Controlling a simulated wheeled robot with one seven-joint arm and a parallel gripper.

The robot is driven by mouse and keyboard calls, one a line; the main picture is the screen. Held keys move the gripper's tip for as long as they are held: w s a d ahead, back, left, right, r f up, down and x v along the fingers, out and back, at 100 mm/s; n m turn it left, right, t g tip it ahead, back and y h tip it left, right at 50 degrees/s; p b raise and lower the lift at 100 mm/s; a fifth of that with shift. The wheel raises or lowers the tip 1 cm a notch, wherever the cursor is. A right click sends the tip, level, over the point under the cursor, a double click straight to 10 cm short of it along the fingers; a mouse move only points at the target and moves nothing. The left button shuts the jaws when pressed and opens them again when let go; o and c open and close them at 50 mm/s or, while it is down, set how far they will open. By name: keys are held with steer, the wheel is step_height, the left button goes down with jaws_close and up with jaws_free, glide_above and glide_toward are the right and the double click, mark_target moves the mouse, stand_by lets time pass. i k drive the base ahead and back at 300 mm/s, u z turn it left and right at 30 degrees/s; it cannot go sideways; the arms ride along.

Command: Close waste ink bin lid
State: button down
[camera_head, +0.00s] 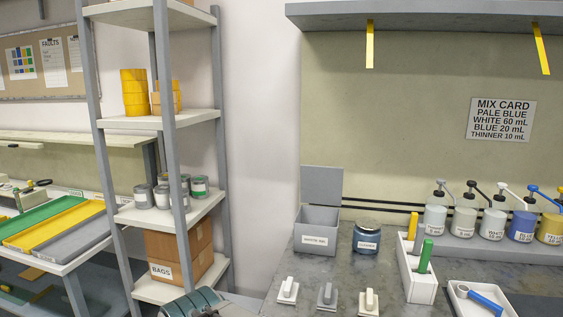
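The waste ink bin (318,243) is a grey open-topped box with a white label on its front. It stands on the grey worktop near its back left. Its flat grey lid (322,185) stands upright along the bin's back edge, so the bin is open. The inside of the bin shows only in part. My gripper is not in view, so its place relative to the bin and its state do not show.
A dark blue labelled jar (366,241) stands just right of the bin. Several pump bottles (491,222) line the back right. A white holder (417,283) with coloured handles and small pads (327,297) stand in front. A shelf rack (172,122) is at left.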

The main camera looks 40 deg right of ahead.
mark_target(319, 184)
steer(key=z, duration=0.5)
steer(key=i, duration=0.75)
steer(key=z, duration=0.8)
